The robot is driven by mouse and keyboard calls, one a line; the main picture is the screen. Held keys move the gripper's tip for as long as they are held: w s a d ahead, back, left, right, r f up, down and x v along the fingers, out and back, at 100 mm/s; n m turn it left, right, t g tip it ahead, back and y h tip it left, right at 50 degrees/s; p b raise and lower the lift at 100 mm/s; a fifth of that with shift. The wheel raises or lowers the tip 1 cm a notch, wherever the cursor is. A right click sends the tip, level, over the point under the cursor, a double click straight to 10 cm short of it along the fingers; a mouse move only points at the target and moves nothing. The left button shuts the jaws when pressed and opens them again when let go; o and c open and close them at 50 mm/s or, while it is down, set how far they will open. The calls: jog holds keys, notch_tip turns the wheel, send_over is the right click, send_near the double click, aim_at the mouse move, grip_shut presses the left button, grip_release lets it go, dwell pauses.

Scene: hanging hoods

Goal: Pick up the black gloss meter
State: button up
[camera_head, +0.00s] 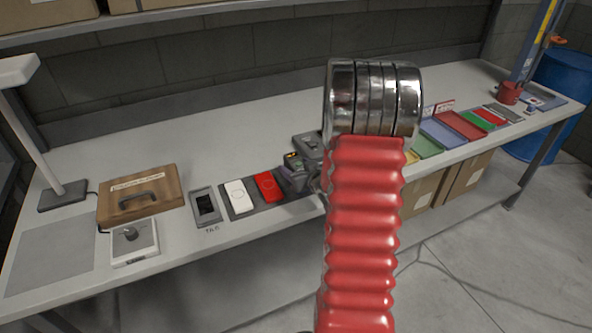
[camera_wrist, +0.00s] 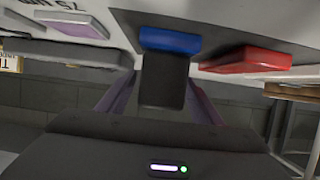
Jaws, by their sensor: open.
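A black block, apparently the black gloss meter (camera_wrist: 162,82), shows in the wrist view between the two purplish fingers of my gripper (camera_wrist: 163,98). The fingers stand apart, one on each side of it; I cannot tell whether either touches it. A blue tile (camera_wrist: 170,40) lies just beyond the block. In the head view my red arm and its chrome rings cover much of this spot.
The red tile (camera_head: 268,187) and white tile (camera_head: 239,196) lie close by on a dark tray. Further left are a grey holder (camera_head: 206,206), a brown case (camera_head: 140,195) and a white dial box (camera_head: 134,242). Coloured trays (camera_head: 460,126) line the bench at right. The bench's back strip is clear.

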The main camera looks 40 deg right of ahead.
aim_at(297, 162)
jog(key=shift+c, duration=0.2)
dwell(0.3)
jog(key=shift+r, duration=0.1)
grip_shut()
dwell(0.5)
jog(key=shift+r, duration=0.15)
notch_tip(297, 162, up, 10)
jog(key=shift+f, duration=0.15)
dwell(0.4)
dwell(0.5)
